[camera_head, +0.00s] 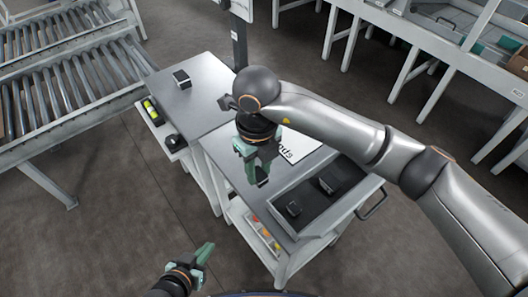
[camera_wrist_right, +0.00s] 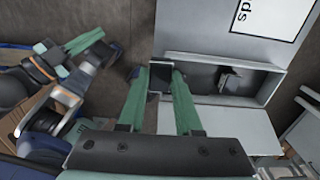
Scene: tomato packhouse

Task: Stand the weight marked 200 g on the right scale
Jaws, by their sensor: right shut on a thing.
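My right gripper (camera_head: 260,172) is above the grey cart top, pointing down. Its green fingers are shut on a small dark block (camera_wrist_right: 160,78), which shows between the fingertips in the right wrist view. I cannot read any mark on it, so I cannot tell whether it is the 200 g weight. I cannot pick out the right scale with certainty.
A white printed sheet (camera_head: 298,146) lies on the cart, partly behind my arm. A small black-and-white box (camera_head: 181,78) stands on the adjoining grey table (camera_head: 212,82). A side shelf holds yellow items (camera_head: 152,112) and a black object (camera_head: 174,143). A roller conveyor (camera_head: 75,85) is at left.

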